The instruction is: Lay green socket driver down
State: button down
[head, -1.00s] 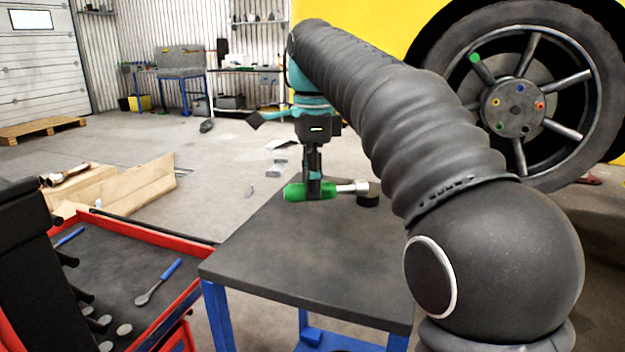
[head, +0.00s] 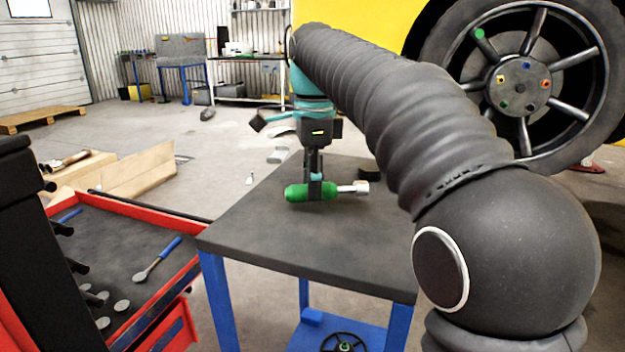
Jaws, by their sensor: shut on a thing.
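The green socket driver (head: 297,193) has a green handle at the left and a silver socket end pointing right. My gripper (head: 315,190) reaches down from above and is shut on it around the front part of the handle. The driver lies level, at or just above the dark top of the small table (head: 290,235). I cannot tell for sure whether it touches the surface. The fingers hide part of the handle.
A small dark object (head: 369,172) sits at the back of the table. A red tool cart (head: 120,225) with a blue-handled tool (head: 157,259) stands at the left. The yellow vehicle's wheel (head: 520,85) is at the right. The table's front half is clear.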

jog(key=shift+f+b, duration=0.5)
jog(key=shift+f, duration=0.4)
jog(key=c, duration=0.7)
grip_release()
jog(key=shift+w+r, duration=0.1)
jog(key=shift+r, duration=3.65)
